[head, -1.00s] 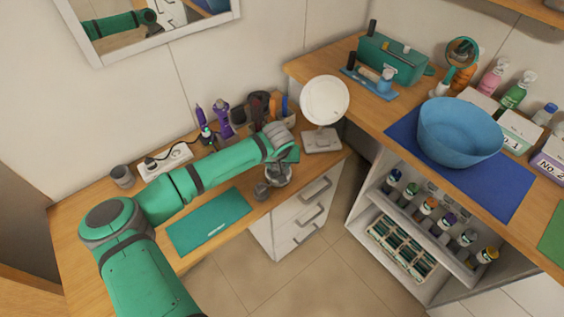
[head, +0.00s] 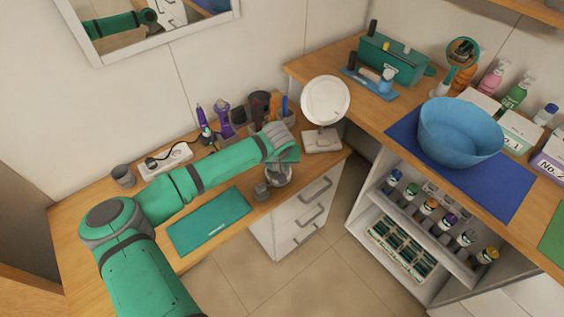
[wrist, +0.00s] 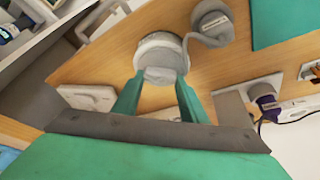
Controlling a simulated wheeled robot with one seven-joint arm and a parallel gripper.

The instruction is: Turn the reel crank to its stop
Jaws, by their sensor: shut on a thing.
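In the wrist view, a round pale-grey piece of the reel crank (wrist: 160,58) sits between the fingertips of my gripper (wrist: 160,77). My gripper is shut on it. A curved grey arm joins it to a darker grey round piece (wrist: 212,24) at the upper right, on or just above the wooden desk. In the head view, my gripper (head: 277,176) points down near the desk's front edge, and the small grey piece (head: 262,190) shows just to its left. My wrist hides part of the crank, and I cannot tell how far it is turned.
A teal mat (head: 208,221) lies on the desk to the left. A round white mirror (head: 325,100) stands close by to the right. Bottles and tool holders (head: 225,120) stand behind my arm, with a white power strip (head: 165,160). White drawers (head: 300,215) are below.

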